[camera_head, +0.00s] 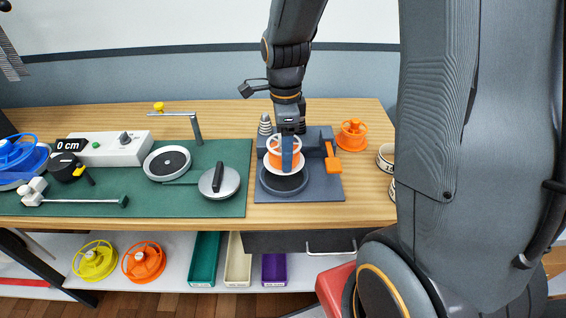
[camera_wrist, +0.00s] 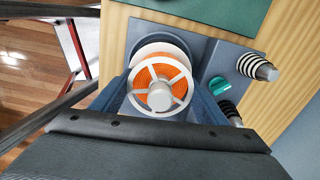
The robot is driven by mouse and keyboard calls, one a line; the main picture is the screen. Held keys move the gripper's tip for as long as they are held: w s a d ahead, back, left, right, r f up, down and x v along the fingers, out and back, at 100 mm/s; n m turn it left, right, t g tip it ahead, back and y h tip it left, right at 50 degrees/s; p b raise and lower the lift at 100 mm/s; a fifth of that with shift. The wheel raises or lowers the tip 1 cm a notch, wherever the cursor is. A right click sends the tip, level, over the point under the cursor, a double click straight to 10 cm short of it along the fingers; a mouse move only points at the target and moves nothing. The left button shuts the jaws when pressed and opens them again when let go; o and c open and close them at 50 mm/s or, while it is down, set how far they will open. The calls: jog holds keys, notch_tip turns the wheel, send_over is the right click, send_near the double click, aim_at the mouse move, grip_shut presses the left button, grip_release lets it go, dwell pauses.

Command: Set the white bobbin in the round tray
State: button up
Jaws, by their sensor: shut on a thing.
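The white bobbin (camera_head: 283,169), wound with orange strap, is upright between the blue fingers of my gripper (camera_head: 287,153). In the wrist view, my gripper (camera_wrist: 160,100) is shut on the white bobbin (camera_wrist: 160,113), one finger on each side, with its spoked face and grey hub towards the camera. The bobbin is over a dark round tray-like base (camera_head: 284,188) on a grey-blue plate; I cannot tell if they touch. A grey round tray (camera_head: 8,186) under blue bobbins is cut by the left edge. Which of these is the round tray is unclear.
An orange bobbin (camera_head: 351,134) stands at the right, near white rolls (camera_head: 386,158). A striped cone (camera_head: 265,125) and an orange lever (camera_head: 331,150) flank the bobbin. The green mat (camera_head: 130,202) bears a white box (camera_head: 110,150) and two round devices. Yellow and orange bobbins lie on the lower shelf.

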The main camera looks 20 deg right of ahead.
jog(key=shift+f+p, duration=0.45)
jog(key=shift+f, duration=2.4)
jog(key=shift+f, duration=0.1)
jog(key=o, duration=1.1)
notch_tip(320, 180, up, 12)
jog(key=shift+r+b, duration=0.1)
jog(key=shift+b, duration=1.1)
jog(key=shift+s+f+n, duration=0.3)
jog(key=shift+s+n, duration=0.25)
jog(key=shift+n, duration=0.65)
jog(key=shift+s+a+f+n+t, duration=0.15)
jog(key=shift+s+f+n, duration=0.95)
jog(key=shift+n, duration=1.95)
jog(key=shift+s+d+f+n+t, duration=0.1)
jog(key=shift+s+f+n+t, duration=0.3)
jog(key=shift+s+n, duration=2)
jog(key=shift+s+a+f+n+t, duration=0.1)
jog(key=shift+s+f+n, duration=0.7)
jog(key=shift+n, duration=2.95)
